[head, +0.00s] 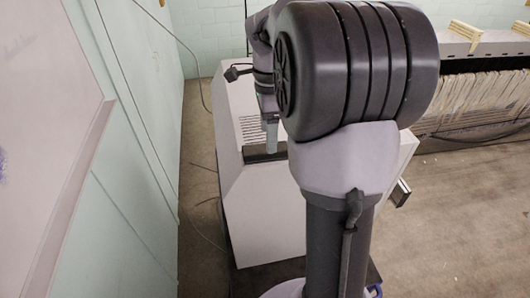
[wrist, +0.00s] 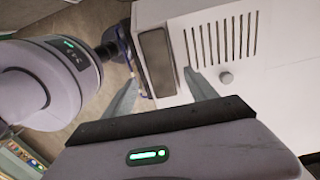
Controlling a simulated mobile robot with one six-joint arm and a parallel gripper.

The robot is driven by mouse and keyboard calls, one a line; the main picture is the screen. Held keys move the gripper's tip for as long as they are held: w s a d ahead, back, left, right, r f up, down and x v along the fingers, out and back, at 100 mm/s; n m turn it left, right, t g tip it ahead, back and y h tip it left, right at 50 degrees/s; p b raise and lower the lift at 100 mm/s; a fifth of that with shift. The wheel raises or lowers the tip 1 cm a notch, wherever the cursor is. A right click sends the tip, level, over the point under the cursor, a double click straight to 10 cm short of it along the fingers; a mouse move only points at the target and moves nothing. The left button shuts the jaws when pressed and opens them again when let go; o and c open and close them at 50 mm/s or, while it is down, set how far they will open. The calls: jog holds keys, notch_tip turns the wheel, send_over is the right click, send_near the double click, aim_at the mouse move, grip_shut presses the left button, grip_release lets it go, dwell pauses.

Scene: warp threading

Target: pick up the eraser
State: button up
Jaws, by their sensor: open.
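I cannot make out an eraser in either view. In the head view, my gripper (head: 271,148) is partly hidden behind my large arm joint, with a pale finger showing over the white cabinet. In the wrist view, my gripper (wrist: 160,78) has its two pale fingers spread apart, with nothing between them. Beyond the fingertips are the cabinet's white face and a grey-brown rectangular panel (wrist: 157,62).
A framed white board (head: 45,110) is at left. A loom-like machine with pale threads (head: 475,100) stands at right. Floor (head: 455,220) is open before it; thin cables lie left of the cabinet.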

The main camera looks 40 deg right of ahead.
aim_at(265, 148)
jog(key=f, duration=0.4)
jog(key=shift+w+a+f, duration=0.15)
jog(key=shift+a+f, duration=0.05)
jog(key=shift+a, duration=0.1)
jog(key=shift+w+f, duration=0.15)
jog(key=c, duration=0.5)
grip_shut()
